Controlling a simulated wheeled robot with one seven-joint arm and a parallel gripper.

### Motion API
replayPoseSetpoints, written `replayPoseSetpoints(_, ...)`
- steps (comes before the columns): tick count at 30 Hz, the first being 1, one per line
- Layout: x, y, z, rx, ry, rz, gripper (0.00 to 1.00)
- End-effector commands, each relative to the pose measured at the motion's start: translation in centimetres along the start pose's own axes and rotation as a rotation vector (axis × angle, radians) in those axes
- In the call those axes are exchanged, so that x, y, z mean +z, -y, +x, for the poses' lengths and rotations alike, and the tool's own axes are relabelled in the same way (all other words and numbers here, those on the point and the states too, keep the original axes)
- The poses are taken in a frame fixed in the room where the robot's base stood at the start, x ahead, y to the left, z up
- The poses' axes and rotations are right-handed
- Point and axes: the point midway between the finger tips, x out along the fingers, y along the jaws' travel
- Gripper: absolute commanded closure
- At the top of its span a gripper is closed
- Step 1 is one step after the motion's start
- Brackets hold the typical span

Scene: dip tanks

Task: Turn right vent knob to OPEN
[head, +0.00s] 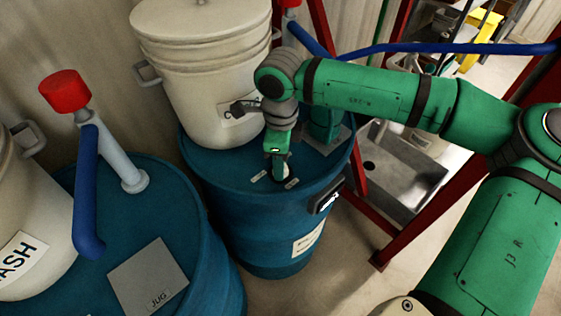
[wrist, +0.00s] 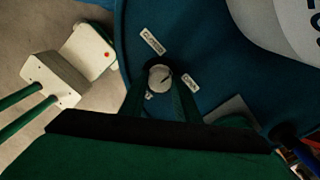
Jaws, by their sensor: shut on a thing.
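The right vent knob (wrist: 159,77) is a small round pale knob on top of the right blue drum (head: 228,190). A CLOSED label (wrist: 152,41) lies beside it at the upper left in the wrist view, and an OPEN label (wrist: 190,82) lies to its right. A dark mark on the knob seems to point right, roughly between the labels; it is too small to be sure. My gripper (head: 279,170) points down at the drum top, its two fingers shut on the knob from both sides. In the head view the gripper mostly hides the knob.
A white bucket (head: 205,75) stands on the same drum, close behind my gripper. The left blue drum (head: 190,225) carries a pump with a red top (head: 65,91) and a grey JUG plate (head: 149,278). Red frame posts (head: 440,205) and a metal sink (head: 385,180) are to the right.

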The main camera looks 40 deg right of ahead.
Motion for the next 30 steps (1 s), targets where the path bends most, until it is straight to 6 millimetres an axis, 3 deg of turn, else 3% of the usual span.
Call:
replayPoseSetpoints(15,0.09,0.11,-0.12,-0.003,0.003,0.457,0.94)
replayPoseSetpoints(30,0.23,0.07,-0.11,-0.003,0.003,0.667,0.93)
